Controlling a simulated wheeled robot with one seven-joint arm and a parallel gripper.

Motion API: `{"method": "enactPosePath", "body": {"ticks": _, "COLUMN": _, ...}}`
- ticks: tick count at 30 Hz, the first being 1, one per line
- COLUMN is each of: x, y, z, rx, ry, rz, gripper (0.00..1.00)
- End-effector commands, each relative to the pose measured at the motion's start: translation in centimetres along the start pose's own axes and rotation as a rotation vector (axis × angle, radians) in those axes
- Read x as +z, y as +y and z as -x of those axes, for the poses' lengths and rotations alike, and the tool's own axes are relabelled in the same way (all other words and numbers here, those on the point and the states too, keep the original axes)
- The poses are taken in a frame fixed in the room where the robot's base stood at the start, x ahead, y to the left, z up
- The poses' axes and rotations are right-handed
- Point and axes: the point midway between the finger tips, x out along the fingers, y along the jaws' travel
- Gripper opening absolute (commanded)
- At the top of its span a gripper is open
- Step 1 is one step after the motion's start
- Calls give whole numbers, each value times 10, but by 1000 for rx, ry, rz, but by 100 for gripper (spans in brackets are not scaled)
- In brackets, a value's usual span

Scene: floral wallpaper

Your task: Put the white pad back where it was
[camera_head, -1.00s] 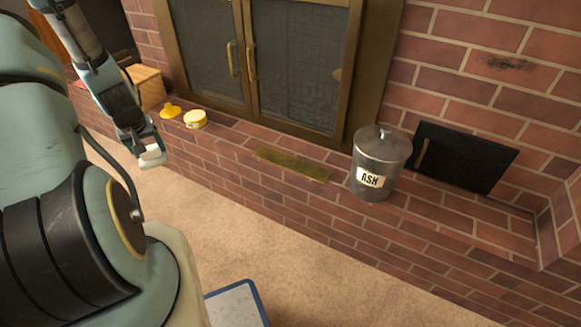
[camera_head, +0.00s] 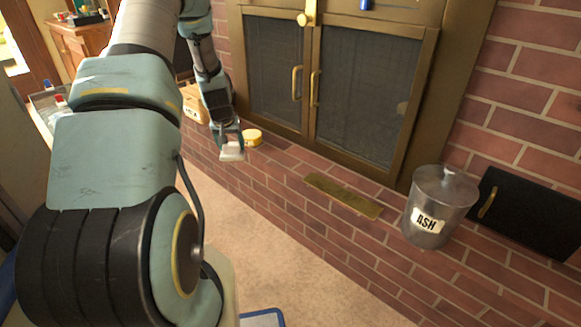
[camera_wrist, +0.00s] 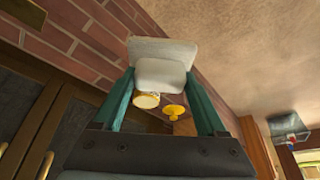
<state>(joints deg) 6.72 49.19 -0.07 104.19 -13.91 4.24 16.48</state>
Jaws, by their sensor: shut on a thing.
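The white pad (camera_head: 232,153) is held in my gripper (camera_head: 229,140), in front of the brick hearth at left of centre in the head view. In the wrist view the pad (camera_wrist: 162,54) sits between the teal fingers of my gripper (camera_wrist: 160,78), which are shut on it. A round yellow tin with a pale top (camera_head: 252,138) stands on the hearth just right of my gripper. It also shows in the wrist view (camera_wrist: 147,100), beside a small yellow object (camera_wrist: 174,111). I cannot tell whether the pad touches the bricks.
The brick hearth (camera_head: 290,196) runs along the fireplace doors (camera_head: 365,95). A brass plate (camera_head: 342,195) lies in its top. A wooden box (camera_head: 195,104) is behind my arm. Carpet lies in front.

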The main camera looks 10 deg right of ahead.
Motion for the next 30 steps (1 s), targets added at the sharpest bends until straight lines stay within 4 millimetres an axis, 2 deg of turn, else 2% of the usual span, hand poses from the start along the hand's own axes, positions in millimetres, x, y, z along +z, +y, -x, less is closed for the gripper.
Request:
{"method": "enactPosePath", "body": {"ticks": 1, "x": -12, "y": 12, "z": -18, "rx": 11, "ry": 5, "rz": -28, "gripper": 22}}
{"method": "enactPosePath", "body": {"ticks": 6, "x": -54, "y": 51, "z": -46, "rx": 45, "ry": 4, "rz": -110, "gripper": 22}}
{"method": "enactPosePath", "body": {"ticks": 15, "x": -112, "y": 128, "z": -78, "rx": 105, "ry": 3, "rz": -253, "gripper": 22}}
{"method": "enactPosePath", "body": {"ticks": 21, "x": -133, "y": 167, "z": -83, "rx": 132, "ry": 2, "rz": -318, "gripper": 22}}
{"method": "enactPosePath", "body": {"ticks": 26, "x": -139, "y": 182, "z": -83, "rx": 142, "ry": 1, "rz": -342, "gripper": 22}}
{"method": "enactPosePath", "body": {"ticks": 30, "x": -135, "y": 186, "z": -93, "rx": 144, "ry": -1, "rz": -347, "gripper": 22}}
